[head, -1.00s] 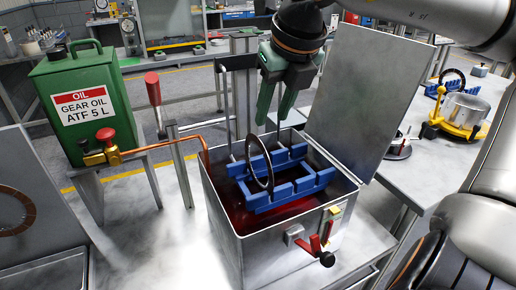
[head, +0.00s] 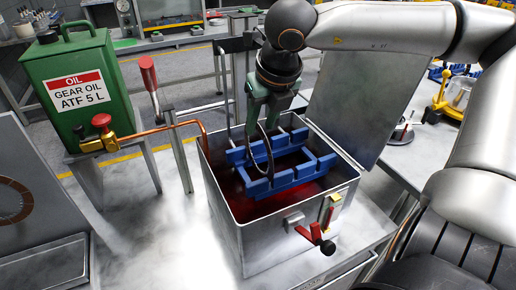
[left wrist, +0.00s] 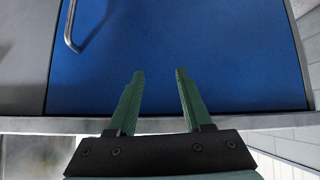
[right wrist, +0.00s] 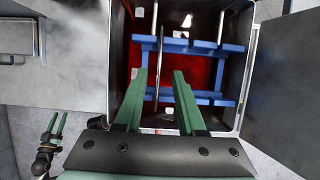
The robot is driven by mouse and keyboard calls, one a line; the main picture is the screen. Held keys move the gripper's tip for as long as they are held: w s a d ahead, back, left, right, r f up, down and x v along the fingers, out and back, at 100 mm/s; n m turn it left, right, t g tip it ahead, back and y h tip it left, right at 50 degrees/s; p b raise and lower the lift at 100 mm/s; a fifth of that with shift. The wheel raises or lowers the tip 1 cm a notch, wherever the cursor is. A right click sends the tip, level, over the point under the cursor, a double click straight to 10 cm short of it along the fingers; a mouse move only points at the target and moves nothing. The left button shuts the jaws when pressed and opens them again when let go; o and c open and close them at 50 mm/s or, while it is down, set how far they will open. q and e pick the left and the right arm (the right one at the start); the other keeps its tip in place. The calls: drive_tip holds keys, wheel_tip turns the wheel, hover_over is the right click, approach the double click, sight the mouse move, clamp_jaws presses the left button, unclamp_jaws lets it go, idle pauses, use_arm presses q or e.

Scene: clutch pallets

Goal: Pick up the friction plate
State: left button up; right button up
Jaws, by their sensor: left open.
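The friction plate (head: 269,152) is a dark thin ring standing upright in a blue rack (head: 318,166) inside the open metal oil tank (head: 225,205). My right gripper (head: 262,128) points down over the tank with its fingers around the top of the plate. In the right wrist view the plate (right wrist: 159,50) shows edge-on between the two green fingers (right wrist: 160,72), with gaps on both sides. The fingers are open. My left gripper (left wrist: 158,72) is open and empty in front of a blue panel (left wrist: 200,50), outside the head view.
The tank's raised lid (head: 352,112) stands to the right of my right gripper. A green oil can (head: 85,90) and a copper pipe (head: 165,137) are at the left. A red-handled valve (head: 315,235) sticks out at the tank's front. Red oil (head: 240,205) lies below the rack.

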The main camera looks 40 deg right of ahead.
sight(258, 130)
drive_tip(key=shift+x, duration=1.65)
drive_tip(key=shift+c, duration=0.4)
clamp_jaws()
